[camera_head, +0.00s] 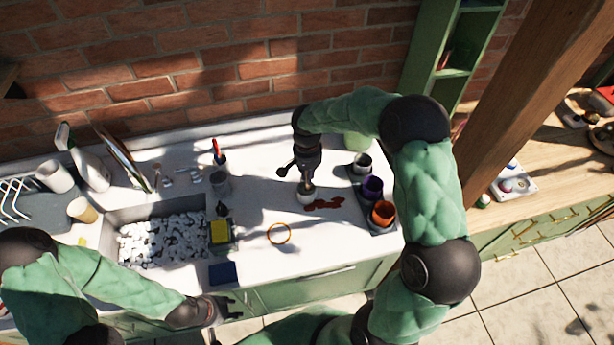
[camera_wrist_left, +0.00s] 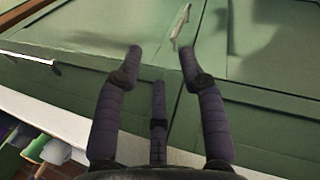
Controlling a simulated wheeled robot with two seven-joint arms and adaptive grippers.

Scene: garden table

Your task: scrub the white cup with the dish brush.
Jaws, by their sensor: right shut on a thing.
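A small white cup (camera_head: 307,198) stands on the white counter, just below my right gripper. My right gripper (camera_head: 308,176) points down and is shut on the dish brush (camera_head: 308,187). The brush's lower end is at the cup's mouth; whether it touches the inside cannot be told, and its upper part is hidden by the gripper. My left gripper (camera_head: 228,306) hangs low at the counter's front edge, away from the cup. In the left wrist view its fingers (camera_wrist_left: 160,58) are spread, empty, before green cabinet fronts.
Dark red patches (camera_head: 325,203) lie right of the cup, beside a tray with purple (camera_head: 372,187) and orange (camera_head: 383,213) cups. A sink of white pebbles (camera_head: 165,240), a sponge (camera_head: 220,231) and a brush holder (camera_head: 220,183) stand left.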

